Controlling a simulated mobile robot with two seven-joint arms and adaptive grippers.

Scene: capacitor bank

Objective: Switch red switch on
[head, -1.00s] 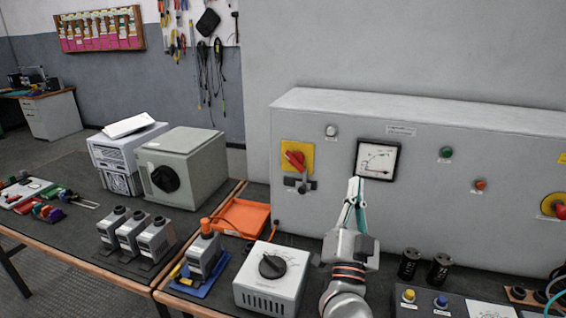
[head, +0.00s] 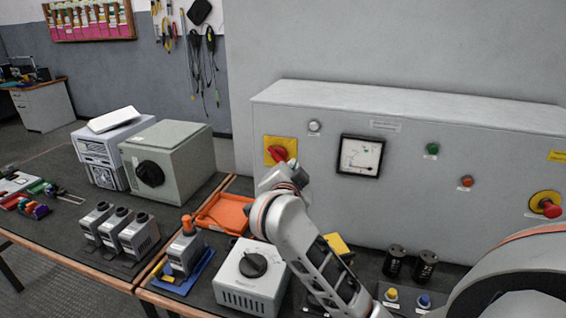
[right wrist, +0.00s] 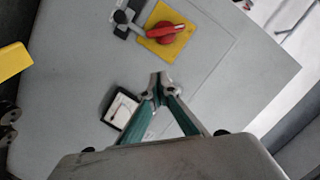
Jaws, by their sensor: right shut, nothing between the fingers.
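The red switch (head: 279,152) is a red rotary handle on a yellow square plate at the left of the grey cabinet front. In the right wrist view the red switch (right wrist: 166,32) shows whole, with a dark lever beside its plate. My right gripper (head: 281,173) is in front of the switch's lower part in the head view, and its fingers are mostly hidden by the hand. In the right wrist view my right gripper (right wrist: 161,82) is shut and empty, its tips apart from the switch in the picture. My left gripper is not in view.
The cabinet (head: 410,205) also carries a gauge (head: 360,155), a green button (head: 432,148) and a red emergency stop (head: 547,206). On the bench stand a dial box (head: 252,277), an orange tray (head: 226,215) and black cylinders (head: 425,264).

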